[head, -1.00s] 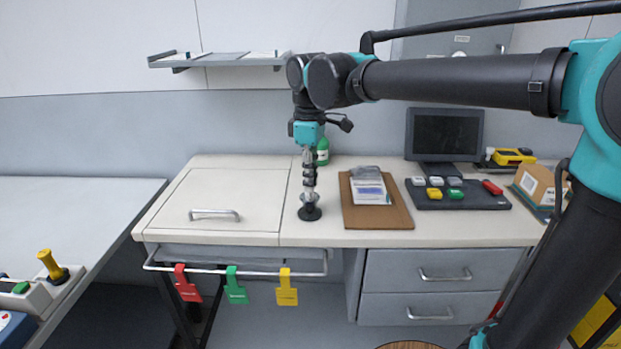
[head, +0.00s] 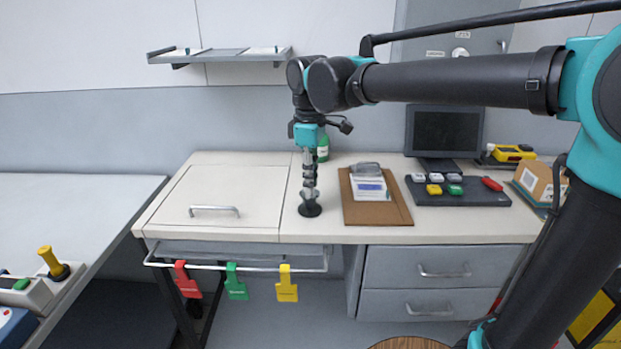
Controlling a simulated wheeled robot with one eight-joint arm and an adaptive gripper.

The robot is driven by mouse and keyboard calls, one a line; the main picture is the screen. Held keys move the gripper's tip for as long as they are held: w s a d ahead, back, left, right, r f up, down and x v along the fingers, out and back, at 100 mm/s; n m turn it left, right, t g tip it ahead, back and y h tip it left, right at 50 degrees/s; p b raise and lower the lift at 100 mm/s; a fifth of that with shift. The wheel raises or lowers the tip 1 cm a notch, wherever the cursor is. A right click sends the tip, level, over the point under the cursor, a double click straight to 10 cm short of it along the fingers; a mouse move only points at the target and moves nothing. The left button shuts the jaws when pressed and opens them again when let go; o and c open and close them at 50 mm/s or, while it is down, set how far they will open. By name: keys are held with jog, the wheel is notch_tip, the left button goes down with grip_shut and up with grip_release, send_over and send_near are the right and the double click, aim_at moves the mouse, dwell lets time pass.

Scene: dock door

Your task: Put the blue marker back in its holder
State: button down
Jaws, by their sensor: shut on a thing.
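My gripper (head: 310,196) points straight down over the desk top, left of the brown clipboard. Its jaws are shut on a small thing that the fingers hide. I cannot make out any blue there, so I cannot tell by sight that it is the blue marker. A round black piece (head: 310,210) sits at the fingertips, at or just above the desk surface. It may be the holder, but it is too small to tell. No blue marker shows plainly elsewhere.
The clipboard (head: 401,212) lies close to the gripper's right. A green bottle (head: 323,149) stands behind the arm. A dark tray (head: 486,196) with small blocks and a monitor (head: 446,132) are farther right. Colored tags hang from the front rail (head: 238,267). The desk's left part (head: 225,187) is clear.

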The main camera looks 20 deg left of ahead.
jog(key=c, duration=1.4)
grip_release()
